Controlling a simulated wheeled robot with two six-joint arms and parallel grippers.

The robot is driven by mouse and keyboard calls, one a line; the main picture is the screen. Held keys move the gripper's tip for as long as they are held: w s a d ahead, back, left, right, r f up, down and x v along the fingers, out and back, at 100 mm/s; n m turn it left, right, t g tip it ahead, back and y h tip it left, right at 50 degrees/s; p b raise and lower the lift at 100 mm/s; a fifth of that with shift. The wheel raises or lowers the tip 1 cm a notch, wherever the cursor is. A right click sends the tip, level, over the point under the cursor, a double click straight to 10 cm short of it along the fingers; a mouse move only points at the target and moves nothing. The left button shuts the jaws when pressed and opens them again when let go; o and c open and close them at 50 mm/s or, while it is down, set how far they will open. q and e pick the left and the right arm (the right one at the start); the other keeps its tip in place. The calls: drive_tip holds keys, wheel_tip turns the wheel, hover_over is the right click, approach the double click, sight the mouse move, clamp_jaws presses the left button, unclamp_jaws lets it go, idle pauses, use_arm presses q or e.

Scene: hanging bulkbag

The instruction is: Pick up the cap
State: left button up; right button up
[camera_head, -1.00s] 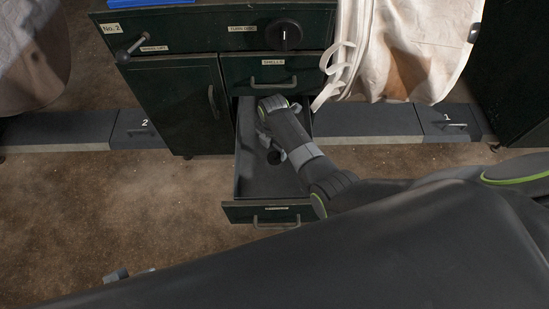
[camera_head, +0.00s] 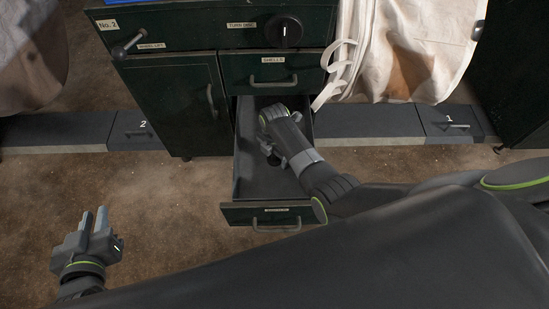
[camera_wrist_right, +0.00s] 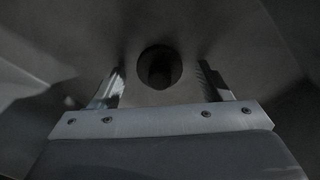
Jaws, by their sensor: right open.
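The cap (camera_wrist_right: 160,67) is a small dark round thing with a darker middle. It lies on the floor of the open lower drawer (camera_head: 250,180). In the head view the cap (camera_head: 274,160) shows as a dark spot beside my right gripper (camera_head: 278,152), which reaches down into the drawer. In the right wrist view the two fingers of my right gripper (camera_wrist_right: 160,85) are spread wide, with the cap between and a little beyond them, apparently untouched.
The drawer's walls stand close around my right gripper. Above it is a shut drawer labelled SHELLS (camera_head: 273,68), with a black knob (camera_head: 283,32) higher up. A cabinet door (camera_head: 170,105) is on the left. A stained white bag (camera_head: 405,50) hangs at the right.

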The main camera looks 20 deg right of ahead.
drive_tip(key=c, duration=1.1)
drive_tip(key=shift+o, duration=0.2)
